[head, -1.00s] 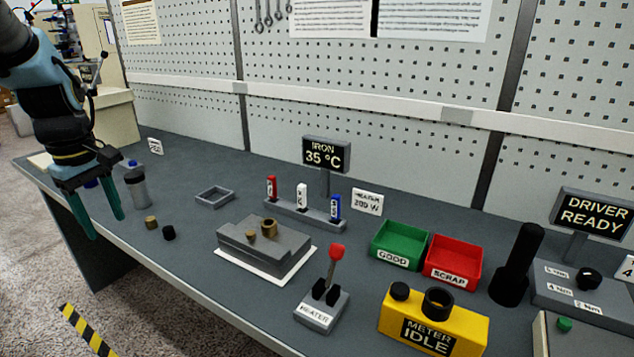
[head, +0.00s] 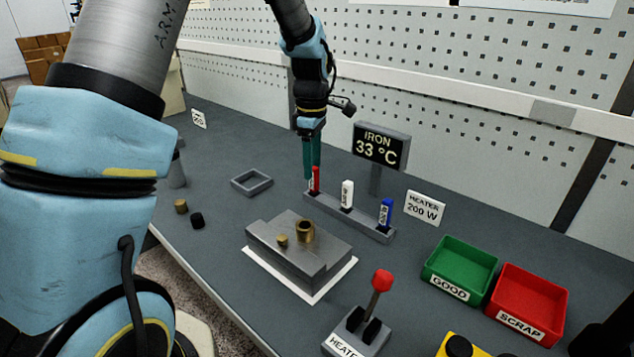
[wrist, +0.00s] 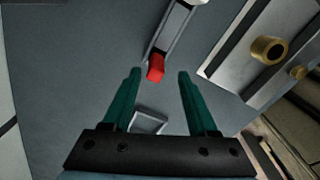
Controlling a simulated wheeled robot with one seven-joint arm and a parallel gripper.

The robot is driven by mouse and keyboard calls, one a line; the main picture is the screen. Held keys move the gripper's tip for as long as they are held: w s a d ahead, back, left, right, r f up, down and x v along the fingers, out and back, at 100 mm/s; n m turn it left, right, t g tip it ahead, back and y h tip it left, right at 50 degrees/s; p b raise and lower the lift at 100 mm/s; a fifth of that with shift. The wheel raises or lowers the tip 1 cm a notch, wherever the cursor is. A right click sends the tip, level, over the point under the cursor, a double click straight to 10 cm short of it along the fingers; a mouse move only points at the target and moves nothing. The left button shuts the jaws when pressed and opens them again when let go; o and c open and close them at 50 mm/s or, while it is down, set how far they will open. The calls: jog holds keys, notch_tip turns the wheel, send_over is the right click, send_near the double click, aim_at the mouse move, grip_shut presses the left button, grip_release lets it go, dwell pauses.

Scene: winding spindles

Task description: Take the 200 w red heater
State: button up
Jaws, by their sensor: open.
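The red heater (head: 315,180) stands upright at the left end of a grey rack (head: 360,218). A white heater (head: 347,194) and a blue heater (head: 385,212) stand in the same rack to its right. My gripper (head: 312,172) points down just above and behind the red heater. In the wrist view the red heater (wrist: 156,68) lies between and slightly beyond the fingertips of my open gripper (wrist: 157,72). Nothing is held. A sign by the rack (head: 424,208) reads "HEATER 200 W". The lettering on the red heater is too small to read.
A grey block with brass parts (head: 290,262) sits on a white sheet in front of the rack. A display (head: 380,146) reading 33 °C stands behind it. Green (head: 460,262) and red (head: 528,302) bins stand right.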

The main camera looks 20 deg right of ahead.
aim_at(314, 180)
jog(key=shift+w+d+f+p, duration=0.15)
jog(key=shift+f+p, duration=0.45)
jog(key=shift+f, duration=0.8)
jog(key=shift+w+d+f+p, duration=0.15)
jog(key=shift+f+p, duration=0.45)
jog(key=shift+f, duration=0.75)
jog(key=shift+s, duration=0.1)
grip_shut()
